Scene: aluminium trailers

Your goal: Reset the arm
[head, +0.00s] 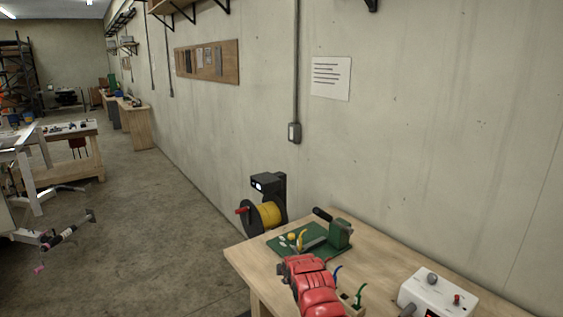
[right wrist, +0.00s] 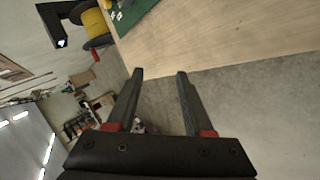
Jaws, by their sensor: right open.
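My right gripper (right wrist: 158,80) shows in the right wrist view, its two dark fingers spread apart with nothing between them. Its view is tilted, with the wooden table top (right wrist: 210,40) and its edge beyond the fingertips and grey floor below. In the head view a red ribbed shape (head: 312,285) rises at the bottom over the table; it looks like part of my right arm, but no fingers can be made out there. My left gripper is in neither view.
The wooden table (head: 370,260) holds a green mat with a hand press (head: 340,233) and a white control box (head: 437,293). A yellow spool (head: 265,217) hangs on a black stand beside it. Open floor (head: 150,230) lies left; trailer parts (head: 65,235) stand at far left.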

